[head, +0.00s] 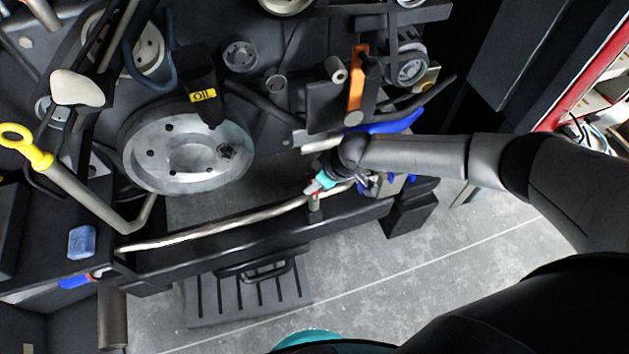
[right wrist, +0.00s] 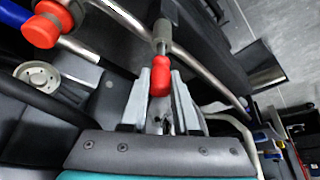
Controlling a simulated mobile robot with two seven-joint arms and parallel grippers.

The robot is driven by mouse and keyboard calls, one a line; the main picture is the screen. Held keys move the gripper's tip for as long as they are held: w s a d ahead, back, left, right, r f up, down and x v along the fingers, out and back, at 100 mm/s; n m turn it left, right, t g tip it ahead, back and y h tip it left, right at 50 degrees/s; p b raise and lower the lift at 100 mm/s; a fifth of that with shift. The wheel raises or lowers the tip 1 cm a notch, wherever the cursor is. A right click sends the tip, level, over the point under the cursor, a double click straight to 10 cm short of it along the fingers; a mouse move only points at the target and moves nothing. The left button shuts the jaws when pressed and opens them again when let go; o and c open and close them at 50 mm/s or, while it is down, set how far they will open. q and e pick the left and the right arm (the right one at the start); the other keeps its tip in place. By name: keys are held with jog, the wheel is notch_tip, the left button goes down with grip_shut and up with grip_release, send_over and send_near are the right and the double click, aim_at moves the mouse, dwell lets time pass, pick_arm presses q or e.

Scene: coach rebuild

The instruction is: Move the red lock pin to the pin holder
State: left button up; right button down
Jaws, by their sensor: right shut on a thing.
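My right gripper (head: 318,184) is at the silver rail, right of the middle in the head view. In the right wrist view its grey fingers (right wrist: 160,90) are shut on the red lock pin (right wrist: 160,76). A thin metal shank runs from the handle towards a grey cylindrical post (right wrist: 163,35), which may be the pin holder. I cannot tell whether the shank is inside it or only in line with it. A short post (head: 315,204) shows just below the gripper in the head view. My left gripper is out of view.
A curved silver rail (head: 215,230) runs along the dark front beam. Another red-capped part (right wrist: 40,30) is at the upper left in the right wrist view. A large pulley (head: 185,150), an oil cap (head: 203,96) and a yellow-ringed dipstick (head: 25,145) stand left. Floor is open below right.

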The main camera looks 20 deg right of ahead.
jog(key=shift+f, duration=0.35)
jog(key=shift+c, duration=0.9)
grip_release()
jog(key=p+v, duration=0.8)
jog(key=p, duration=0.1)
jog(key=shift+r, duration=0.1)
jog(key=p+v, duration=0.3)
jog(key=v, duration=1.2)
jog(key=shift+a, duration=0.15)
